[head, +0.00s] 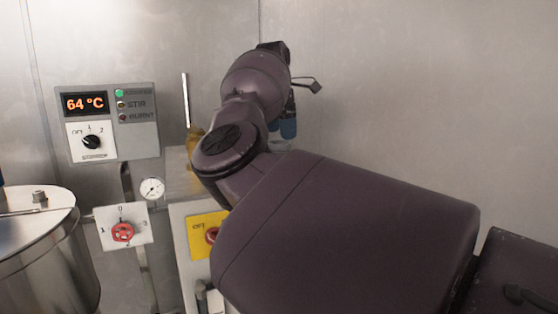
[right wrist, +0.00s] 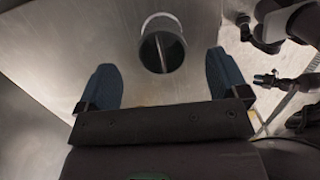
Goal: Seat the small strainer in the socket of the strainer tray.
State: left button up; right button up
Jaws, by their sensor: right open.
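My right gripper (head: 284,128) is at the back, partly hidden behind my own arm, with its blue fingers pointing down. In the right wrist view its two blue fingers (right wrist: 160,66) are wide apart with nothing between them. A grey round cup-like piece with a pale rim and a bar across it (right wrist: 163,51) lies just beyond the fingertips, roughly centred between them and apart from both. It may be the small strainer, but I cannot tell for sure. I cannot make out the strainer tray or its socket. My left gripper is not clearly seen.
A steel pot with a lid (head: 30,235) stands at the left. A control panel reading 64 °C (head: 108,122), a red-knob switch (head: 123,232) and a gauge (head: 152,189) are on the left. A yellow switch plate (head: 207,232) is beside my arm. Steel walls close the back and right.

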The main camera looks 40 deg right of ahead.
jog(key=shift+f, duration=0.95)
notch_tip(320, 180, down, 4)
jog(key=shift+d+f, duration=0.1)
jog(key=c, duration=1.1)
notch_tip(320, 180, up, 20)
jog(key=p, duration=0.1)
jog(key=shift+p, duration=0.4)
